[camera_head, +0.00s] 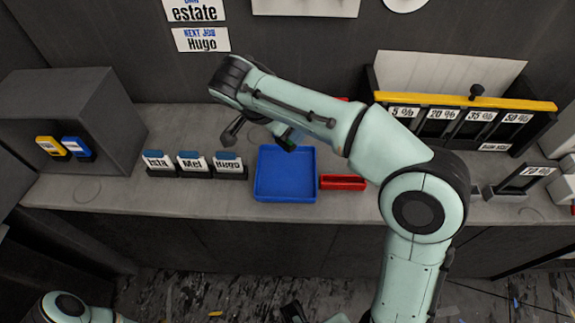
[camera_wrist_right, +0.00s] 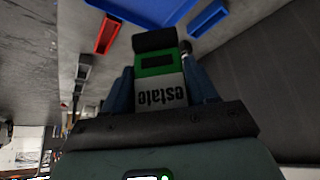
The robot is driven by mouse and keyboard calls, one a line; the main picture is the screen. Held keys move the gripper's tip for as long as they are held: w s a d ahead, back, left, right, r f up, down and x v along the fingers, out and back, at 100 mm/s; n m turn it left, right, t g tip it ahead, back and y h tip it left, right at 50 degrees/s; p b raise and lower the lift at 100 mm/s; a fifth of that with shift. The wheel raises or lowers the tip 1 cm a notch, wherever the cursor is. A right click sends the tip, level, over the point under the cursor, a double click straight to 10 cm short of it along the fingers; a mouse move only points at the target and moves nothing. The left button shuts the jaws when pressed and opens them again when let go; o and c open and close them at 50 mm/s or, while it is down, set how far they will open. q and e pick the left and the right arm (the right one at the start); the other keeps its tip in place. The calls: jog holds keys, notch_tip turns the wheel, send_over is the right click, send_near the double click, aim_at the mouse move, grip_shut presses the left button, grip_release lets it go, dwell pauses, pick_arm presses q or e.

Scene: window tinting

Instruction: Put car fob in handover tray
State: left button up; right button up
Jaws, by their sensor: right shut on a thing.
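The car fob (camera_wrist_right: 160,80), green and black with a white label reading "estate", is held between the fingers of my right gripper (camera_wrist_right: 162,88) in the right wrist view. In the head view a bit of green (camera_head: 289,138) shows below my right arm, above the back of the blue tray. The blue tray (camera_head: 285,189), which I take as the handover tray, lies on the counter and looks empty where visible. Its edge also shows at the top of the right wrist view (camera_wrist_right: 150,10). My left gripper is not in view.
A narrow red tray (camera_head: 343,183) sits right of the blue tray. Several name holders (camera_head: 194,164) stand to its left. A grey box (camera_head: 75,110) carries yellow and blue tags. A rack with percent labels (camera_head: 463,115) stands at the right. My right arm covers the counter's middle back.

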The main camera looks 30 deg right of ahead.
notch_tip(320, 180, down, 13)
jog(key=shift+r+b, duration=0.1)
jog(key=shift+b, duration=0.55)
jog(key=o, duration=1.1)
jog(key=p+v, duration=0.1)
jog(key=v, duration=1.1)
